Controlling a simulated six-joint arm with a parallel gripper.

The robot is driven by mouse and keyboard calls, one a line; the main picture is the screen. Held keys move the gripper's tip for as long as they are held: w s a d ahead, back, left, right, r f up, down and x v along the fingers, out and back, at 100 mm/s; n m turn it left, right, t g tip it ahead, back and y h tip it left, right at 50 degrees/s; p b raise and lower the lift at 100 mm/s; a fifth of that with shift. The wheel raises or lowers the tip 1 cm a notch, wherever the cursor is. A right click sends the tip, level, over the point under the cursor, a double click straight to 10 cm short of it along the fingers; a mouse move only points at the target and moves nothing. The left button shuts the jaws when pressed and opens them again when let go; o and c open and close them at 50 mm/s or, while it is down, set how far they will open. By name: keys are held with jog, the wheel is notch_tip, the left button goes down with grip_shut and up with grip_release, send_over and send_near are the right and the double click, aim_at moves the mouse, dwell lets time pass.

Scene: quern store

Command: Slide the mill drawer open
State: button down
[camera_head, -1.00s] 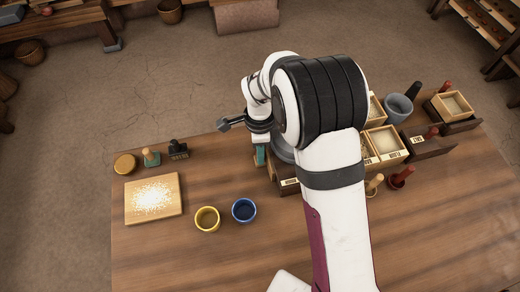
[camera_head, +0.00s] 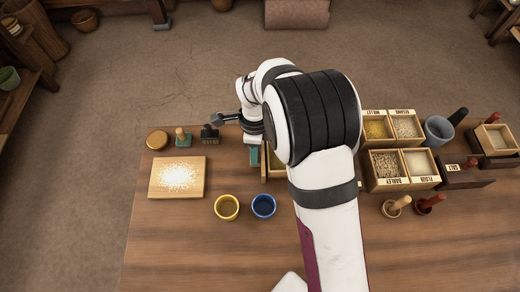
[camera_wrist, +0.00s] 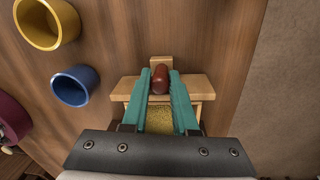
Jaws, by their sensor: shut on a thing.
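In the wrist view, the teal fingers of my gripper (camera_wrist: 160,76) are shut on a dark red knob (camera_wrist: 160,82) on the drawer's wooden front. The mill drawer (camera_wrist: 199,87) is pale wood, and yellow meal (camera_wrist: 160,119) shows inside it between the fingers. In the head view, my gripper (camera_head: 254,156) is at the left end of the drawer (camera_head: 266,164). A strip of the drawer shows left of my arm, so it stands at least partly open. My arm hides the mill body and the rest of the drawer.
A yellow cup (camera_head: 227,208) and a blue cup (camera_head: 263,207) stand in front of the drawer. Grain boxes (camera_head: 403,182) stand right of my arm.

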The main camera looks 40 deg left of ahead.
jog(key=c, duration=0.7)
grip_release()
jog(key=r, duration=1)
jog(key=w+r, duration=0.1)
jog(key=r, duration=0.4)
jog(key=shift+a+r, duration=0.3)
jog(key=shift+r, duration=0.1)
jog(key=s+d+r+n+y, duration=0.1)
jog(key=d+r, duration=0.2)
jog(key=d, duration=1)
jog(key=d+r+n, duration=0.2)
jog(key=d+r, duration=0.1)
jog(key=d, duration=1)
jog(key=s+d+f, duration=0.1)
jog(key=s+d, duration=0.1)
jog(key=s, duration=0.1)
jog(key=s+d+f+n, duration=0.1)
jog(key=s+d, duration=0.2)
jog(key=s+d+f+n+y, duration=0.1)
jog(key=s+d, duration=0.1)
jog(key=s, duration=0.1)
jog(key=shift+s+d+f, duration=0.1)
jog(key=shift+s+d, duration=0.15)
jog(key=shift+s, duration=0.1)
